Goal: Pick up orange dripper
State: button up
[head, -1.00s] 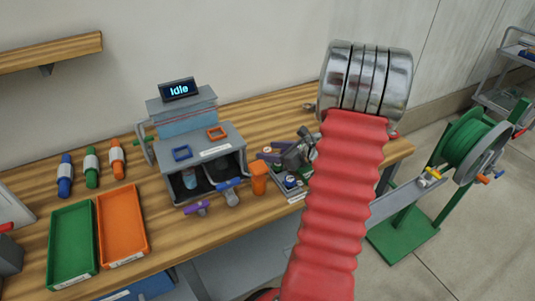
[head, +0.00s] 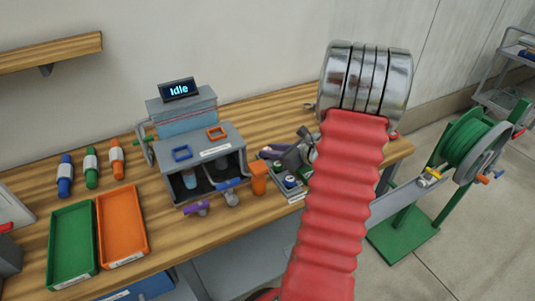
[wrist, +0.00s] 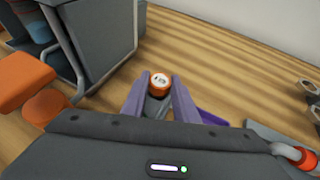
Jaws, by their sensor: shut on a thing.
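The orange dripper (wrist: 159,82) has a round orange rim and a pale marked face. It sits between the two purple fingers of my gripper (wrist: 159,92) in the wrist view. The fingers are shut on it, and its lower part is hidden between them. I cannot tell whether it touches the bench below. In the head view my gripper (head: 272,153) is over the bench, right of the grey skid box, and the dripper cannot be made out there.
The grey skid box (head: 205,156) with an "Idle" display stands close left of my gripper. A small tray (head: 292,193) lies near the bench's front edge. Green (head: 72,262) and orange (head: 121,248) trays lie far left.

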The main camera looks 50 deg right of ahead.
notch_tip(320, 180, up, 10)
dwell(0.9)
dwell(0.5)
